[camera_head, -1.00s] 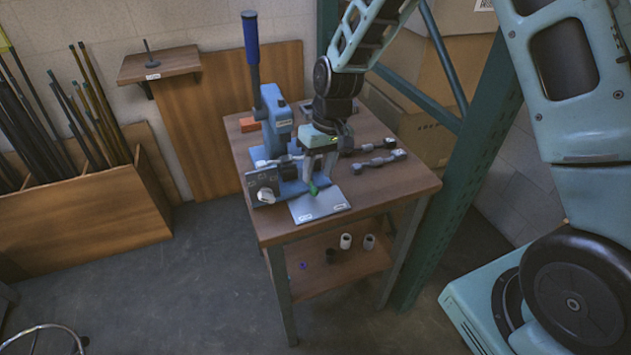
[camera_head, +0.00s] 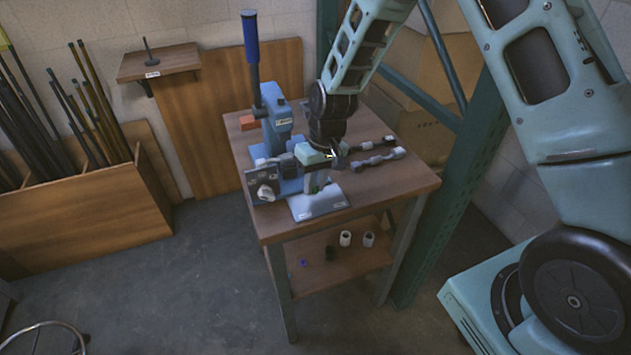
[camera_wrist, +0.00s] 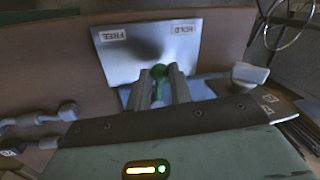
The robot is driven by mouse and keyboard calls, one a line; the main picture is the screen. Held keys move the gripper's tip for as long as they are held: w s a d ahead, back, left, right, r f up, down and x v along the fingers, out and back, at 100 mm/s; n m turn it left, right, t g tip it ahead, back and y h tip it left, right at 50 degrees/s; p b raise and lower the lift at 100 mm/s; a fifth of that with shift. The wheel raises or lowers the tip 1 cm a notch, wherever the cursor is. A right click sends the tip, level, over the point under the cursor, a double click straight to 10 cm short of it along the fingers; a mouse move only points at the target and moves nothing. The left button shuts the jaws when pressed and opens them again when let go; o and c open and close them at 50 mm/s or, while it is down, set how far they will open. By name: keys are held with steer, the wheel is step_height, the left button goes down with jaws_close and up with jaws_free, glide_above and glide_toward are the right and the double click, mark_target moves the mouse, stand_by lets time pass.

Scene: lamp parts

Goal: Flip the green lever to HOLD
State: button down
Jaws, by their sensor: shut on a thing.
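The green lever (camera_wrist: 159,71) shows in the wrist view as a green round knob between my fingertips, in front of a pale metal plate (camera_wrist: 150,48). The plate has a FREE label (camera_wrist: 112,34) at left and a HOLD label (camera_wrist: 181,27) at right, both upside down in this view. The knob lies between the two labels across the picture. My gripper (camera_wrist: 163,86) is shut on the lever, one finger on each side. In the head view my gripper (camera_head: 315,183) is low over the plate (camera_head: 320,204) and mostly hides the lever.
A blue press (camera_head: 277,125) with a tall handle (camera_head: 251,38) stands just left of my gripper. A dark box with a pale knob (camera_head: 265,192) is at the table's left front. Grey linked parts (camera_head: 378,159) lie to the right. The table's right front is clear.

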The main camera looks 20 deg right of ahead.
steer(key=m, duration=0.1)
steer(key=a+m, duration=0.1)
steer(key=m, duration=0.1)
steer(key=shift+w+a+t, duration=0.1)
steer(key=shift+a+t, duration=0.15)
steer(key=shift+t, duration=0.05)
steer(key=shift+w+a+m, duration=0.15)
steer(key=shift+a+m, duration=0.1)
steer(key=shift+m, duration=0.55)
steer(key=c, duration=1.3)
jaws_free()
steer(key=shift+o, duration=0.2)
steer(key=d+r+b, duration=0.1)
steer(key=d+r, duration=0.2)
steer(key=r, duration=1.4)
steer(key=shift+s+d, duration=0.15)
steer(key=shift+s, duration=0.2)
